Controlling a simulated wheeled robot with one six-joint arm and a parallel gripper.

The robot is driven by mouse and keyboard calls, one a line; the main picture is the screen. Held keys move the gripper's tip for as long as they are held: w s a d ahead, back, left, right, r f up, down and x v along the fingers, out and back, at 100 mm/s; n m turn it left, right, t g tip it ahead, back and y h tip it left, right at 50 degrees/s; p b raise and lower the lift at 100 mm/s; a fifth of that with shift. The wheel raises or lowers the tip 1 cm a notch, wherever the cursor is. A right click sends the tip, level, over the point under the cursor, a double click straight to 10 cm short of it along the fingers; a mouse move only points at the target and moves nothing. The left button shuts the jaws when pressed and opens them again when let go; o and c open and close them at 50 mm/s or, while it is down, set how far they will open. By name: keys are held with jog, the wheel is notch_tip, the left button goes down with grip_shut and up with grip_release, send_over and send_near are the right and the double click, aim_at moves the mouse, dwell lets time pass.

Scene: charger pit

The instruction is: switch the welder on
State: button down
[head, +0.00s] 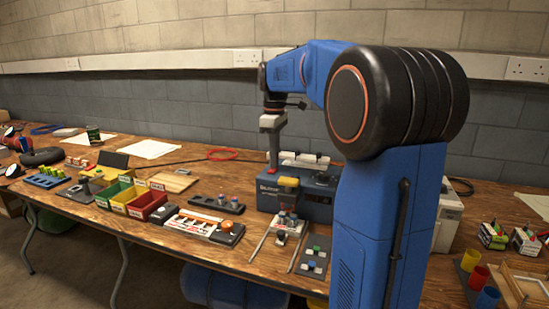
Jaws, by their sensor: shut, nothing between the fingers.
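A blue and dark grey box (318,208) with white lettering on its front stands on the bench in the middle of the head view. It looks like the welder, and a pale bar and a dark round part show on its top. A yellow-orange piece is at its front. I cannot make out its switch or whether it is on. My gripper (273,167) points down at the box's back left top corner, shut and empty. Its tip looks reddish. I cannot tell whether it touches the box. My arm hides the area to the right of the box.
A pale case (449,217) stands right.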

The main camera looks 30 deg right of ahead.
jog(key=shift+f, duration=0.2)
dwell(0.3)
jog(key=shift+s+a+r, duration=0.25)
jog(key=shift+s+a, duration=0.15)
jog(key=shift+a, duration=0.15)
jog(key=shift+r, duration=0.15)
notch_tip(320, 180, up, 14)
jog(key=w+d, duration=0.1)
jog(key=shift+d+f, duration=0.2)
jog(key=shift+d, duration=0.05)
dwell(0.7)
